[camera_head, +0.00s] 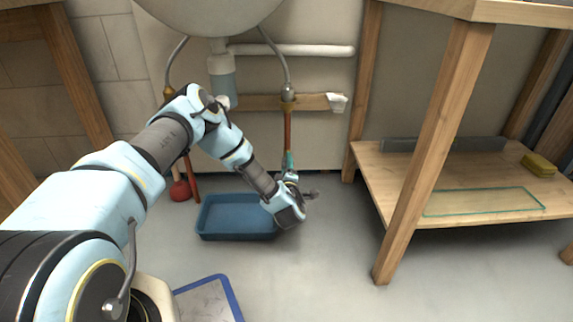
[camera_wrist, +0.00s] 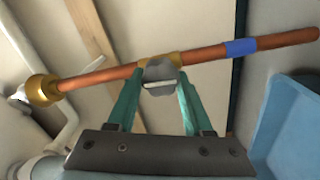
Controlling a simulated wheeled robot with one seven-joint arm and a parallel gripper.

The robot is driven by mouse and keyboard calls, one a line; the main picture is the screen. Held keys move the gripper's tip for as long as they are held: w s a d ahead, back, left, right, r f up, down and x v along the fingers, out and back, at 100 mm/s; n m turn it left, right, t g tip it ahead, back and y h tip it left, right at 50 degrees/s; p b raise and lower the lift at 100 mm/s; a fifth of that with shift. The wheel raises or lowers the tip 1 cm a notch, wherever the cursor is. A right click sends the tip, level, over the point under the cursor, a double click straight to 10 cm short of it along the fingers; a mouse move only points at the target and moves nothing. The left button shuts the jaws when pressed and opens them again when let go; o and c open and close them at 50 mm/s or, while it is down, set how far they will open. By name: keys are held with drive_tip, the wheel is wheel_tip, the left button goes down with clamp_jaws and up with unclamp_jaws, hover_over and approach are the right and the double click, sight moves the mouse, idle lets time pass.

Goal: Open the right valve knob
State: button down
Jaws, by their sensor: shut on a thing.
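The right copper pipe (camera_head: 287,128) runs down below the sink at the back wall. In the wrist view this pipe (camera_wrist: 215,55) crosses the picture at a slant, with a blue band and a brass valve body. The grey right valve knob (camera_wrist: 161,72) sits on that valve, between the teal fingers. My gripper (camera_wrist: 158,84) is shut on the knob, one finger on each side. In the head view my gripper (camera_head: 290,163) is at the lower part of the pipe, and the knob is hidden there.
A blue tub (camera_head: 208,232) stands on the floor below my wrist. A red plunger (camera_head: 180,191) stands to its left. A white sink (camera_head: 210,12) hangs above, with a grey drain (camera_head: 222,75). A wooden bench (camera_head: 440,165) with a yellow sponge (camera_head: 539,164) is at right.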

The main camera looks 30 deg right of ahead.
drive_tip(key=shift+c, duration=1.5)
unclamp_jaws()
drive_tip(key=p+v, duration=0.4)
drive_tip(key=v, duration=0.6)
drive_tip(key=shift+s+a, duration=0.2)
drive_tip(key=shift+s, duration=0.15)
drive_tip(key=shift+r, duration=0.1)
